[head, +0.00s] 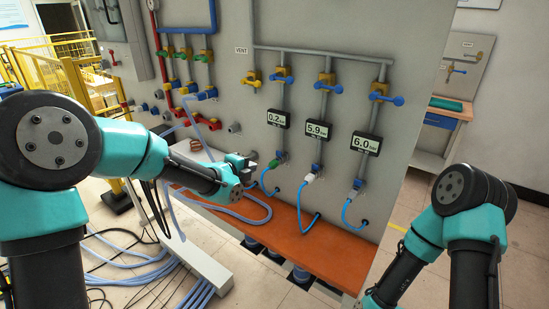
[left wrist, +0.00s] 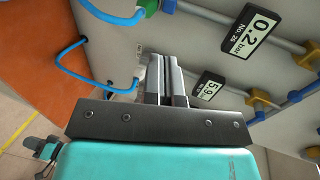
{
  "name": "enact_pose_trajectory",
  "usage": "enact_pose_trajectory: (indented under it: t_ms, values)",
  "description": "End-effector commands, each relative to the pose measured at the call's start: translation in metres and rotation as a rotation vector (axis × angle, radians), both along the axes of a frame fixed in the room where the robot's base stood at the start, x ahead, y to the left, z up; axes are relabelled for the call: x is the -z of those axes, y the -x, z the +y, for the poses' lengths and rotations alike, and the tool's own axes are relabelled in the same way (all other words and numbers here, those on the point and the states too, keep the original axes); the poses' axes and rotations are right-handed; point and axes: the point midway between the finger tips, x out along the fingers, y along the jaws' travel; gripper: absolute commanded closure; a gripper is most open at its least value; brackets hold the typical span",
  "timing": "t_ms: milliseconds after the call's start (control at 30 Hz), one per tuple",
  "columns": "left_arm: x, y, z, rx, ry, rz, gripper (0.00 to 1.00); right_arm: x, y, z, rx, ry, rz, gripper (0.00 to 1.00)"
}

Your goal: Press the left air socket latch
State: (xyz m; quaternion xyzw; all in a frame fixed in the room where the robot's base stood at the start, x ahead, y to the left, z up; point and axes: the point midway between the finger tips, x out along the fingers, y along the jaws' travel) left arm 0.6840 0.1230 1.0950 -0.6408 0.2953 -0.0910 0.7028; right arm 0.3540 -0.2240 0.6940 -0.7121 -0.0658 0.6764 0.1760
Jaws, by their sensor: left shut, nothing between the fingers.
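The left air socket (head: 274,164) sits on the grey panel under the 0.2 bar gauge (head: 276,118), with a green part and a blue hose at it. Its green part (left wrist: 150,5) shows at the top edge of the left wrist view. My left gripper (head: 246,164) is shut and empty, just left of the socket in the head view. In the left wrist view its fingers (left wrist: 164,72) lie together and apart from the green part. I cannot tell the exact depth gap. My right gripper is out of view; only its arm shows.
The middle socket (head: 309,178) and right socket (head: 357,184) have blue hoses, under the 5.9 gauge (head: 317,132) and 6.0 gauge (head: 366,143). An orange ledge (head: 320,245) runs below. Loose hoses (head: 150,275) lie on the floor at left.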

Motion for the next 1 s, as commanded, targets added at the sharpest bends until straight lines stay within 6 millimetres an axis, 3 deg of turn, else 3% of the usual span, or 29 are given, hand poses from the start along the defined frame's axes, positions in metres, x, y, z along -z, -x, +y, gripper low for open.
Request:
enact_pose_trajectory:
  t_ms: [467, 1000]
  values:
    - [0.005, -0.010, -0.007, -0.001, 0.002, 0.004, 1.00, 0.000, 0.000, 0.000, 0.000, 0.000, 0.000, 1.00]
    - [0.030, -0.076, -0.048, -0.001, 0.002, 0.004, 1.00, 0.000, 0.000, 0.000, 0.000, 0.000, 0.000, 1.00]
